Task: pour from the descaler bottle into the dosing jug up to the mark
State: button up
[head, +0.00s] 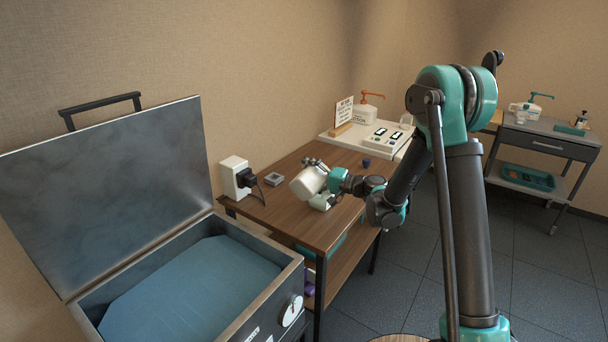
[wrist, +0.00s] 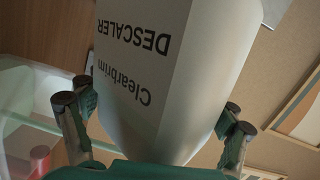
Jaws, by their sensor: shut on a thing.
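The white descaler bottle (head: 308,181) is held tilted above the wooden table. My gripper (head: 326,176) is shut on it. In the wrist view the bottle (wrist: 165,70) fills the middle, with its "Clearbrim DESCALER" label upside down, between the fingers of my gripper (wrist: 152,115). A pale vessel (head: 322,202), apparently the dosing jug, stands on the table just under the bottle and is partly hidden by it. A clear, greenish-edged wall (wrist: 25,85) at the left of the wrist view may be part of it. The mark, any liquid level and any flow cannot be made out.
A small dark blue cup-like item (head: 366,163) and a grey square block (head: 272,180) lie on the table (head: 300,225). A white box with a black plug (head: 236,178) is at its left edge. An open tank (head: 190,285) is at left.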

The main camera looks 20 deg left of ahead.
jog(key=shift+f+m, duration=0.35)
jog(key=shift+m, duration=0.25)
dwell(1.4)
jog(key=shift+r+n, duration=0.6)
jog(key=shift+n, duration=0.3)
jog(key=n, duration=0.1)
jog(key=r+n, duration=0.1)
jog(key=n, duration=0.1)
jog(key=shift+w+r+n+h, duration=0.2)
jog(key=shift+r+n+h, duration=0.1)
jog(key=shift+n+h, duration=0.1)
jog(key=n, duration=0.1)
jog(key=w+n, duration=0.1)
jog(key=n, duration=0.2)
jog(key=shift+w+d+r+t+h, duration=0.15)
jog(key=shift+d+r+t+h, duration=0.15)
jog(key=shift+t, duration=0.1)
jog(key=shift+w+d+f+n+t+h, duration=0.15)
jog(key=shift+w+f+n, duration=0.3)
jog(key=shift+n, duration=0.55)
jog(key=shift+w+d+f+n+t+h, duration=0.1)
jog(key=shift+w+d+f+n+t, duration=0.3)
jog(key=shift+n, duration=0.6)
jog(key=shift+w+a+f+n+g+h, duration=0.1)
jog(key=shift+w+f+n, duration=0.1)
jog(key=shift+w+n, duration=0.6)
jog(key=shift+s+d, duration=0.15)
jog(key=shift+s, duration=0.1)
